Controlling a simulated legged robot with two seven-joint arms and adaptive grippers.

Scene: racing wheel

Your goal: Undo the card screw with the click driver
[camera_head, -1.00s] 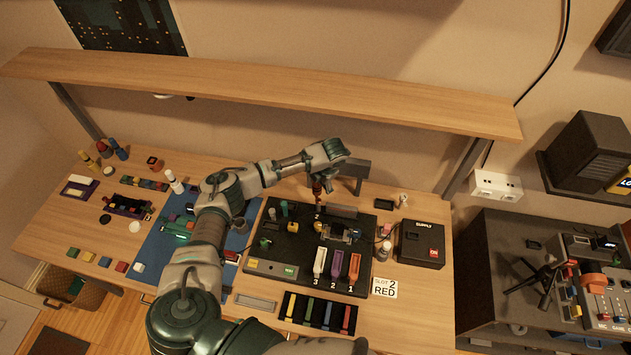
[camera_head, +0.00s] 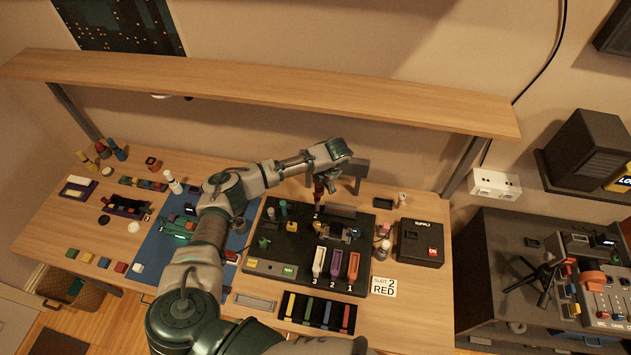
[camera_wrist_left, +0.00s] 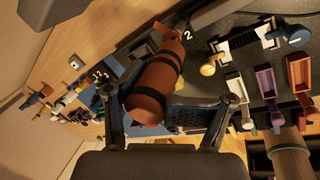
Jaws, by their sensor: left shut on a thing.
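My left gripper (camera_head: 323,174) is over the back of the black board (camera_head: 285,250). It is shut on the click driver (camera_head: 318,190), an orange-brown cylinder. In the left wrist view, the driver (camera_wrist_left: 158,85) has dark bands and lies between the two fingers of my left gripper (camera_wrist_left: 165,98). The driver's far end points at the board near a white "2" mark. The card screw cannot be made out, and the driver's tip is too small to tell whether it touches anything. My right gripper is not in view.
A black supply box (camera_head: 420,243) and a "SLOT 2 RED" card (camera_head: 384,287) are to the right. A wooden shelf (camera_head: 260,92) spans above.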

